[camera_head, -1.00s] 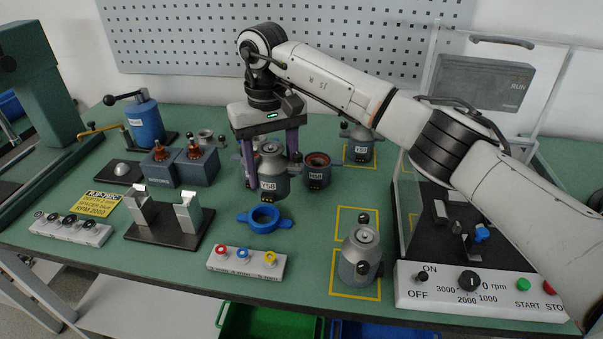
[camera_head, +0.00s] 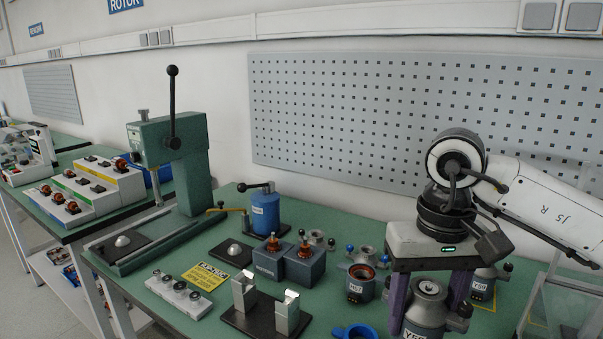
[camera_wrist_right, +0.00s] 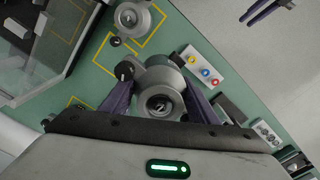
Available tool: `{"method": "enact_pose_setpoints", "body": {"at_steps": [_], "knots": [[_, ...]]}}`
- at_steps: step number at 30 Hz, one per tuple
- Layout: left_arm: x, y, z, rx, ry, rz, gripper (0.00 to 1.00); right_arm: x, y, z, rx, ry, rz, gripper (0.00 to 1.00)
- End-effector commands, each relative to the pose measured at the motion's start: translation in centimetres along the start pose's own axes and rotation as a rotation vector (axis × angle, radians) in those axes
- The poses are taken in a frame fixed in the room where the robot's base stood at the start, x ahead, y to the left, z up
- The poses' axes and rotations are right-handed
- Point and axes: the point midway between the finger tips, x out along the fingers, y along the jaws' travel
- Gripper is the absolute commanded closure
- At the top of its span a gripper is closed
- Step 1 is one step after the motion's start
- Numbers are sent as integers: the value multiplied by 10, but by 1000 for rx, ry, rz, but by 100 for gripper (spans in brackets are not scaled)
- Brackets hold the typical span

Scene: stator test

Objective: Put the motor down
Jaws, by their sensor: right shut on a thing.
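My right gripper (camera_head: 432,310) is shut on a grey motor (camera_head: 425,303) with a white label and a black knob at its side. In the head view the motor's lower end is cut off by the picture's bottom edge. The right wrist view shows the same motor (camera_wrist_right: 160,92) from above, between the purple fingers. I cannot tell its gap to the table. Purple fingers at the top of the right wrist view look like my left gripper (camera_wrist_right: 265,11). How far apart its tips are is unclear. My left gripper is not in the head view.
A motor (camera_wrist_right: 130,17) stands in a yellow outline. The adjoining yellow outline (camera_wrist_right: 113,68) looks empty. Motors stand behind right (camera_head: 482,289) and left (camera_head: 360,286) of the gripper. A block with coloured sockets (camera_wrist_right: 204,70), a clear-covered test box and a blue ring (camera_head: 355,331) are nearby.

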Motion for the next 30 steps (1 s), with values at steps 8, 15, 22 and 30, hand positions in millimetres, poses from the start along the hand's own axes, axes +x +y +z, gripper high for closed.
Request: {"method": "enact_pose_setpoints", "body": {"at_steps": [8,15,22,30], "knots": [[0,-1,0,-1,-1,-1,75,-1,22,68,5,5,-1,93],[0,-1,1,-1,-2,-2,75,0,29,92,7,6,0,93],[0,-1,1,-1,-3,-2,75,1,29,93,8,6,-2,93],[0,-1,1,0,-2,-2,75,1,28,93,7,4,-4,93]]}}
